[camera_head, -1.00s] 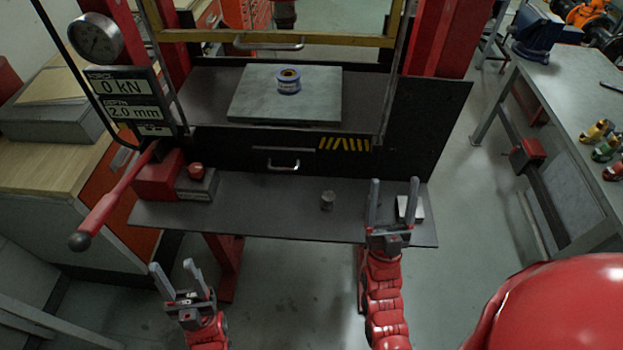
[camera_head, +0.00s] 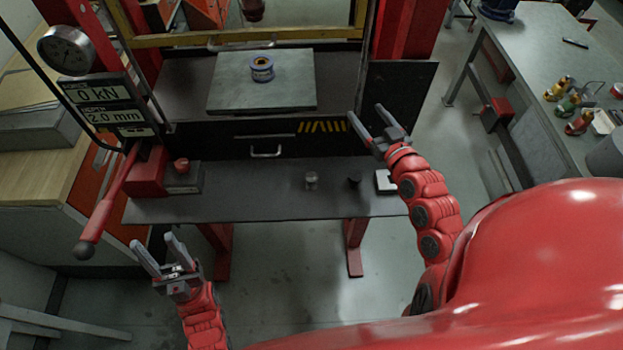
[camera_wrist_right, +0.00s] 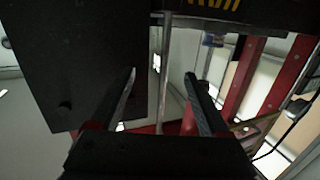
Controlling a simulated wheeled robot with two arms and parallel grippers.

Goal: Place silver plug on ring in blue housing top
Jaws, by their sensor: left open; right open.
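The blue housing (camera_head: 262,70) stands on the grey plate of the press, with a ring-like rim showing in its top. My right gripper (camera_head: 368,120) is open and empty, in front of the right side of the press, above and to the right of the plug. Its two fingers (camera_wrist_right: 162,82) are apart in the right wrist view, with nothing between them. My left gripper (camera_head: 155,250) is open and empty, low at the left in front of the shelf.
A red lever (camera_head: 108,205) with a dark knob juts out at the left. A yellow frame bar (camera_head: 235,36) crosses above the plate. The shelf's middle is clear.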

